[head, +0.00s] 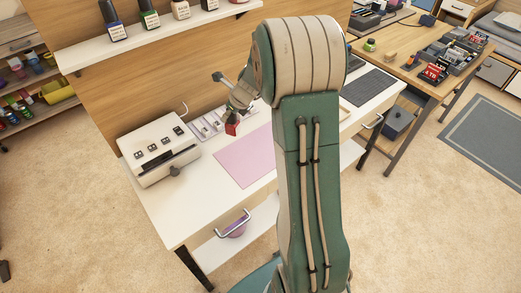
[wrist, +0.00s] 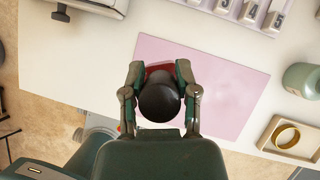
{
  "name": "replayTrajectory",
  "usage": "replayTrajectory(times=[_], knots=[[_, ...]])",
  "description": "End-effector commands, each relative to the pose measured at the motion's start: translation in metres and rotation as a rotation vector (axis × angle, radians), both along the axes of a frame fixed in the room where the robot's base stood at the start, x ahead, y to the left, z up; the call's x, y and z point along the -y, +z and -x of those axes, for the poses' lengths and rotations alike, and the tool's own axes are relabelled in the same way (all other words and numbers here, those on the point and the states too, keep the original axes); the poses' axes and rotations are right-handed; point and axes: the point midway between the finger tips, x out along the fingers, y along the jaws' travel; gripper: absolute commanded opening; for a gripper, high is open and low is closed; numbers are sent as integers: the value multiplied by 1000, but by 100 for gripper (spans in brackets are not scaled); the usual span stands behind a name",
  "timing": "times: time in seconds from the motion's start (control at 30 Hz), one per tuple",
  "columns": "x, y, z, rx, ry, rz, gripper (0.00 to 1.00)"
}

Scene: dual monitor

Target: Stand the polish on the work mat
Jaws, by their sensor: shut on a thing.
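The polish is a small bottle with a red body (head: 232,127) and a round black cap (wrist: 159,101). My gripper (wrist: 159,72) is shut on it, one finger on each side. In the head view my gripper (head: 236,110) shows above the bottle, near the back left of the pink work mat (head: 243,165). In the wrist view the bottle overlaps the left part of the mat (wrist: 228,92). The bottle looks roughly upright. Its base is hard to make out, and I cannot tell whether it touches the mat. My arm hides the mat's right side in the head view.
A white device (head: 158,148) stands left of the mat. A holder with slots (head: 208,126) lies behind it. A green jar (wrist: 301,79) and a wooden tray with a gold ring (wrist: 268,137) are at the right. Polish bottles (head: 149,17) line the shelf above.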

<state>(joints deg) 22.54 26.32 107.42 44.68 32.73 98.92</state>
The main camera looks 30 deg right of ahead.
Motion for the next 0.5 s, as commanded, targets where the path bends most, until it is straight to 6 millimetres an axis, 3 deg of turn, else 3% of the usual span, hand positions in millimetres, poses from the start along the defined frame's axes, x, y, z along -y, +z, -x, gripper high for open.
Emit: replayTrajectory(times=[0.2,0.5], knots=[[27,12,7,3,-338,0,0],[45,13,11,1,-475,-3,0]])
